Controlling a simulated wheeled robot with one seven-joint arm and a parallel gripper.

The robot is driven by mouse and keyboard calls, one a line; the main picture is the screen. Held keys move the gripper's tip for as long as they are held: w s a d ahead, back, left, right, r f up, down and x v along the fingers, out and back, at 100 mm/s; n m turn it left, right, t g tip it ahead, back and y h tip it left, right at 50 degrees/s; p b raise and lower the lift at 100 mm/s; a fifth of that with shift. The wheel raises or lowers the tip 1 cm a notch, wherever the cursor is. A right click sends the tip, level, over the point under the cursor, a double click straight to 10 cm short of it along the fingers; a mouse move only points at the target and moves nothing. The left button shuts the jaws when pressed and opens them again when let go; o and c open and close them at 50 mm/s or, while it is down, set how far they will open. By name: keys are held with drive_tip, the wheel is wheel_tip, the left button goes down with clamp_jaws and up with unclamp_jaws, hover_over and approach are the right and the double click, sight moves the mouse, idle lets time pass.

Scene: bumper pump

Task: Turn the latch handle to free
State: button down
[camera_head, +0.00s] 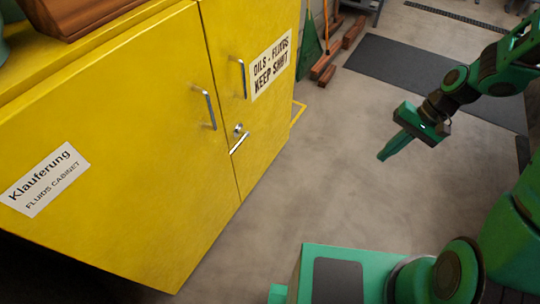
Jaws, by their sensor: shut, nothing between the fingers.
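The latch handle (239,144) is a short silver lever on the right door of a yellow cabinet (130,130). It slants up to the right, below a round lock fitting (238,130) near the seam between the doors. Both doors look closed. My gripper (382,157) is green, shut and empty. It hangs in the air over the floor, well to the right of the latch handle and apart from the cabinet, with its fingers pointing down and left.
Two silver pull handles, one on the left door (206,108) and one on the right door (242,78), stand out near the latch. A dark mat (410,70) lies behind my arm. Wooden blocks (326,66) lie beyond the cabinet. The floor between gripper and cabinet is clear.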

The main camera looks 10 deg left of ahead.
drive_tip(key=a+f+m+t+y, duration=0.35)
drive_tip(key=a+f+m, duration=0.35)
drive_tip(key=a, duration=0.4)
drive_tip(key=w+a+f+m+t+y, duration=0.15)
drive_tip(key=a+f+m+y, duration=0.3)
drive_tip(key=a+f, duration=0.55)
drive_tip(key=a+f+m+t+y, duration=0.3)
drive_tip(key=a+f+m+y, duration=0.25)
drive_tip(key=a, duration=0.75)
drive_tip(key=w+a+r, duration=0.3)
drive_tip(key=a+r, duration=0.1)
drive_tip(key=a, duration=0.6)
drive_tip(key=shift+h, duration=0.35)
drive_tip(key=shift+a+r, duration=0.1)
